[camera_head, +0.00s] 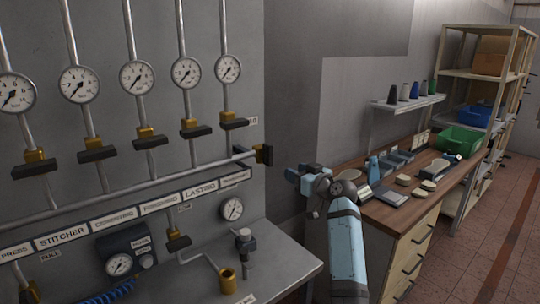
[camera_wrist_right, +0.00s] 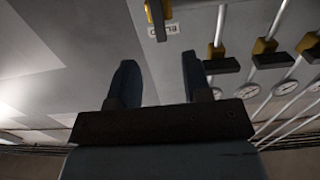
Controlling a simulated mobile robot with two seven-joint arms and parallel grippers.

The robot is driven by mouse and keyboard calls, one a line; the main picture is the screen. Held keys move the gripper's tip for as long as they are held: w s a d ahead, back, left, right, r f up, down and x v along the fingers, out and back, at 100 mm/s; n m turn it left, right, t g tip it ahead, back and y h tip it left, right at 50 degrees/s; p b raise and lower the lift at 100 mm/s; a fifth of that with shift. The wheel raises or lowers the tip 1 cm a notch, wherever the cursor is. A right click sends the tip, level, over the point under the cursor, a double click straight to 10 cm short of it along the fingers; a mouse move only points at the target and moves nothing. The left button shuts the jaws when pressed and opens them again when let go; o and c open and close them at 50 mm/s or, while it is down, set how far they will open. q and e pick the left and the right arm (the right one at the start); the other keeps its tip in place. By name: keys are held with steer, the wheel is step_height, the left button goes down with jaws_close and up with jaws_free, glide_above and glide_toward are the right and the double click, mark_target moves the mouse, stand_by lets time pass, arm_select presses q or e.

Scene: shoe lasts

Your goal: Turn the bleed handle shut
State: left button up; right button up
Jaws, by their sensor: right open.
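Another dark-handled valve (camera_head: 178,242) is lower, on a pipe running to a brass cup (camera_head: 228,281). My right gripper (camera_head: 294,174) is open and empty, to the right of the end valve and apart from it. Its fingers (camera_wrist_right: 160,78) show apart in the wrist view. My left gripper is not visible.
Several gauges (camera_head: 138,77) and dark-handled valves (camera_head: 196,129) line the wall panel. A grey bench (camera_head: 275,262) juts out below. A wooden workbench (camera_head: 385,212) with tools and a green bin (camera_head: 460,140) stands right of my arm.

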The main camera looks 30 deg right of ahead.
mark_target(271, 153)
steer(key=w+p, duration=0.1)
steer(key=w, duration=0.3)
steer(key=w+r+p, duration=0.1)
steer(key=w, duration=0.9)
steer(key=shift+a+r+p, duration=0.25)
steer(key=shift+r+p, duration=0.05)
steer(key=shift+p, duration=0.1)
steer(key=shift+s, duration=0.1)
jaws_close()
